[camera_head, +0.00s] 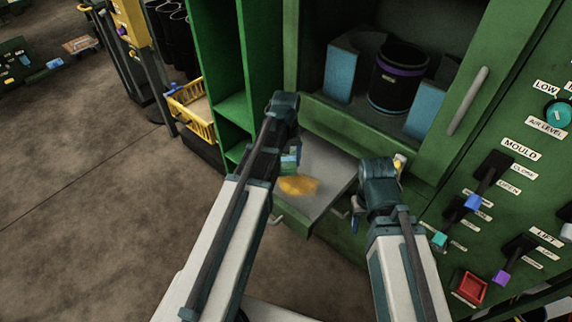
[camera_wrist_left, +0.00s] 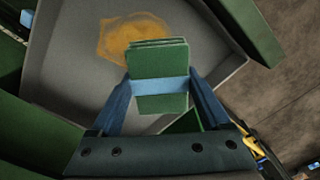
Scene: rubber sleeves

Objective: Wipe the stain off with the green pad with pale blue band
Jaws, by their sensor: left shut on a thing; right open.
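The green pad with the pale blue band (camera_wrist_left: 160,88) is between the fingers of my left gripper (camera_wrist_left: 160,92), which is shut on it. In the head view the pad (camera_head: 290,160) shows only as a small piece beside the gripper. The stain (camera_head: 298,185) is an orange-yellow patch on a grey tray-like surface (camera_head: 322,180). In the left wrist view the stain (camera_wrist_left: 130,36) lies just beyond the pad's far end, partly overlapped by it. I cannot tell whether the pad touches the surface. My right gripper (camera_head: 358,215) is open, right of the grey surface, with nothing seen in it.
Above the grey surface, a green cabinet holds a black cylinder with a purple band (camera_head: 397,78) between blue blocks (camera_head: 344,72). A control panel with levers (camera_head: 490,185) stands at the right. A yellow basket (camera_head: 192,110) is at the left, with open floor beyond.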

